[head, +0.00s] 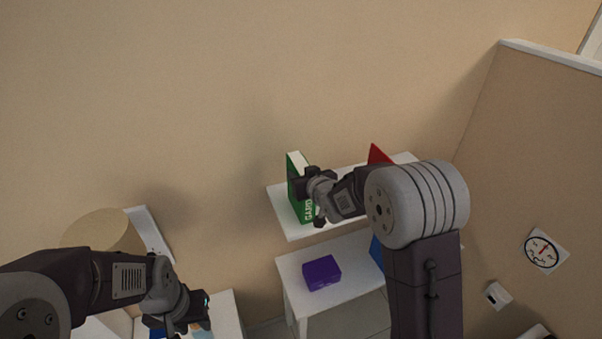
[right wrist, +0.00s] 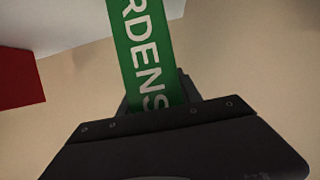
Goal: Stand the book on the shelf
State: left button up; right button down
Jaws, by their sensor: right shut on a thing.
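The green book (head: 308,212) is upright at the left part of the white upper shelf (head: 285,228), with its lettered spine facing out. I cannot tell whether its lower end touches the shelf. My right gripper (head: 304,186) is shut on the book and covers its middle. In the right wrist view the green spine (right wrist: 147,50) with white letters runs up from between the fingers of my right gripper (right wrist: 160,105). My left gripper (head: 188,318) is low at the left, away from the book; its fingers are too unclear to judge.
A red object (head: 378,155) stands farther right on the upper shelf, partly behind my right arm. A purple box (head: 321,272) and a partly hidden blue object (head: 376,253) are on the white surface (head: 292,275) below. A wall rises behind the shelf.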

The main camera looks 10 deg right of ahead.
jog(key=shift+w, duration=0.1)
jog(key=shift+f+b, duration=0.1)
jog(key=shift+b, duration=0.2)
jog(key=c, duration=0.8)
grip_release()
jog(key=shift+s, duration=0.35)
jog(key=shift+w, duration=0.1)
jog(key=shift+r+p, duration=0.3)
jog(key=shift+p, duration=0.1)
jog(key=b+v, duration=0.2)
jog(key=v, duration=1)
jog(key=shift+f+b, duration=0.1)
jog(key=shift+b, duration=0.2)
